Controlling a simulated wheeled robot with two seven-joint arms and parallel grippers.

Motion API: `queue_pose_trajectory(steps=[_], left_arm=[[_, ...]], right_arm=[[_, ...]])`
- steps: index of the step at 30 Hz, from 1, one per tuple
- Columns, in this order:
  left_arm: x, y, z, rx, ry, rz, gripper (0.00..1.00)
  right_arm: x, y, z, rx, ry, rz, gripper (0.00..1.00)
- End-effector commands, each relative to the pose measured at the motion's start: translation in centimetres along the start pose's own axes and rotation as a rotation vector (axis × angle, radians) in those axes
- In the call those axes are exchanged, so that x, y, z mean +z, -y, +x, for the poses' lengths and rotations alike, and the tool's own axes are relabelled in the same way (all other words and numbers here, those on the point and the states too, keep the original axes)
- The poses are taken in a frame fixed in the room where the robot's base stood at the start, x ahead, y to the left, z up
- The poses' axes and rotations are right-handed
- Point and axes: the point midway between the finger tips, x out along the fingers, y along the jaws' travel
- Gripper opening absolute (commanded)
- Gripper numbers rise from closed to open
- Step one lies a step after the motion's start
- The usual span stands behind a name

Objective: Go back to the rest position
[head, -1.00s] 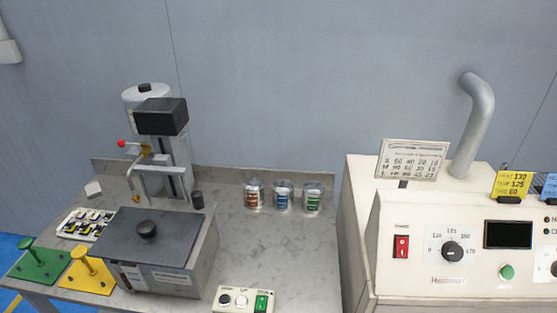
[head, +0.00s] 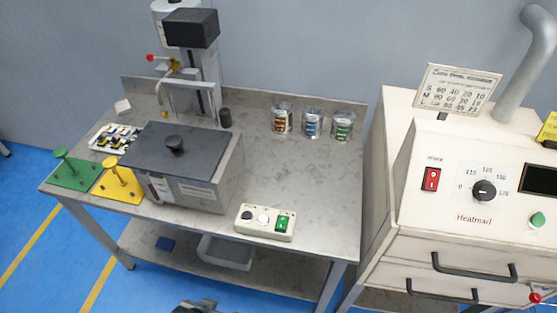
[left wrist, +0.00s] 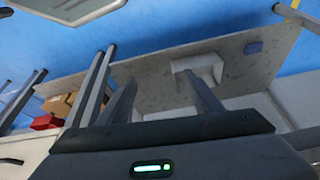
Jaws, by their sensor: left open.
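My left gripper (left wrist: 160,82) shows in the left wrist view with its two fingers apart and nothing between them. It points toward the lower shelf (left wrist: 240,75) and blue floor, clear of both as far as I can see. In the head view, only a small grey part, likely of my own arm, shows at the bottom edge. My right gripper is in neither view.
The grey workbench (head: 310,185) carries the coil winder (head: 190,60), a lidded box (head: 200,190), a button panel (head: 264,222) and several cans. The white heater machine (head: 430,225) stands at right. Blue floor (head: 40,240) is open at left.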

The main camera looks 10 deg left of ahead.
Motion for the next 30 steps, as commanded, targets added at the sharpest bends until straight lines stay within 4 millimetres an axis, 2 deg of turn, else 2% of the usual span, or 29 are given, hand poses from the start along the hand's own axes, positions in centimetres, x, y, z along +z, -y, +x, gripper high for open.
queue_pose_trajectory(steps=[1, 6, 12, 15, 18, 21, 25, 30], left_arm=[[0.9, -0.2, 3.0, 0.003, -0.003, 0.001, 0.59], [3.4, -1.2, 10.7, 0.015, -0.047, 0.006, 0.59], [7.5, -2.4, 18.5, 0.029, -0.095, 0.013, 0.59], [9.8, -2.9, 21.7, 0.037, -0.121, 0.017, 0.59], [12.1, -3.4, 24.3, 0.043, -0.144, 0.021, 0.59], [14.0, -3.7, 26.1, 0.048, -0.163, 0.024, 0.59], [15.5, -4.0, 27.3, 0.053, -0.182, 0.027, 0.59], [16.1, -4.1, 27.6, 0.055, -0.193, 0.028, 0.59]], right_arm=[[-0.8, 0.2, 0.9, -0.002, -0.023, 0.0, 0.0], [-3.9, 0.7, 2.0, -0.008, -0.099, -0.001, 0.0], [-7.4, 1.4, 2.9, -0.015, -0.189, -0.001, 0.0], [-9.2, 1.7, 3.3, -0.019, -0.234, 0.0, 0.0], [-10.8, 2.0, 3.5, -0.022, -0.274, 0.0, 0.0], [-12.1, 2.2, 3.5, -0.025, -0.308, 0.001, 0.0], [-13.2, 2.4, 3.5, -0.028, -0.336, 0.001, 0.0], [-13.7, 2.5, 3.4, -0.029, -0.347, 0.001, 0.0]])
